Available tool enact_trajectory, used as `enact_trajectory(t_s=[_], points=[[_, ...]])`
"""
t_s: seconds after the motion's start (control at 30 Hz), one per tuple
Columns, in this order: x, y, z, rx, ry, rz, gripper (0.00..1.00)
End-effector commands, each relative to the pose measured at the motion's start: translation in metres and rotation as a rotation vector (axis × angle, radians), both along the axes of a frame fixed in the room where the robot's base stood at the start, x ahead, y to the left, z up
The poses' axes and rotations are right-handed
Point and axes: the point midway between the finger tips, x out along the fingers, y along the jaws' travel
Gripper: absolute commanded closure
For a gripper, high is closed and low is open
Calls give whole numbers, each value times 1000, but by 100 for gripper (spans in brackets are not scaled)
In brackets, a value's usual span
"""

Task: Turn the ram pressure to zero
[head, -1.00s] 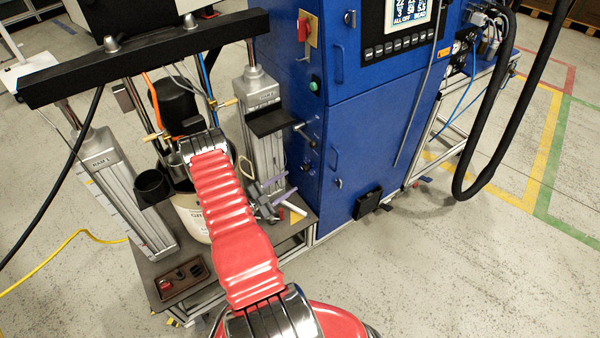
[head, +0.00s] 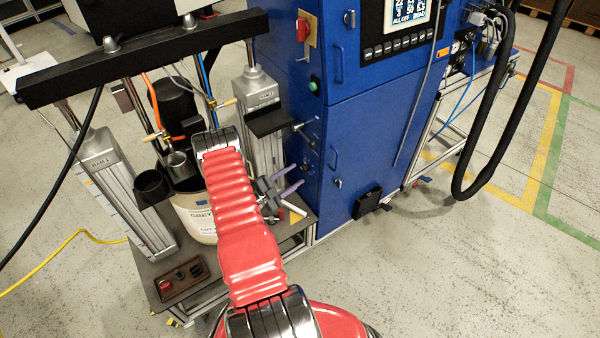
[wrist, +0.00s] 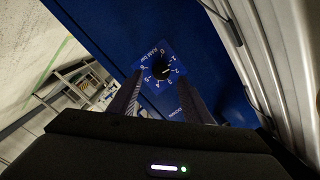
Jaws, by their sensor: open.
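The ram pressure dial shows in the wrist view as a black knob (wrist: 160,70) on a blue plate with white numbers, on the blue cabinet. Which number it points at is too small to tell. My gripper (wrist: 160,92) is open, with its two dark fingers on either side of the lower part of the plate and nothing held. In the head view my gripper (head: 289,181), with purple fingers, is by the cabinet's left side. Small black knobs (head: 308,168) show there just above it. I cannot tell whether the fingers touch the dial.
The blue cabinet (head: 375,130) stands at the right. Two grey ram columns, the left one (head: 115,180) in clear view, carry a black crossbeam (head: 150,50). A drum (head: 196,215) stands between them.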

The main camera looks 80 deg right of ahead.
Motion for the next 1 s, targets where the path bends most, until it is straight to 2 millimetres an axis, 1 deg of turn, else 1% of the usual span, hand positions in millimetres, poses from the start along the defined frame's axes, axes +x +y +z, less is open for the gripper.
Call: enact_trajectory(t_s=[0.03, 0.13, 0.3, 0.63, 1.0], points=[[-5, -6, 0, -1, 0, -2, 55], [-13, -17, 0, -1, 1, -3, 55], [-20, -27, 0, 1, 1, -1, 55], [-21, -29, 0, 1, 1, 0, 56], [-21, -29, 0, 0, 1, -1, 82]])
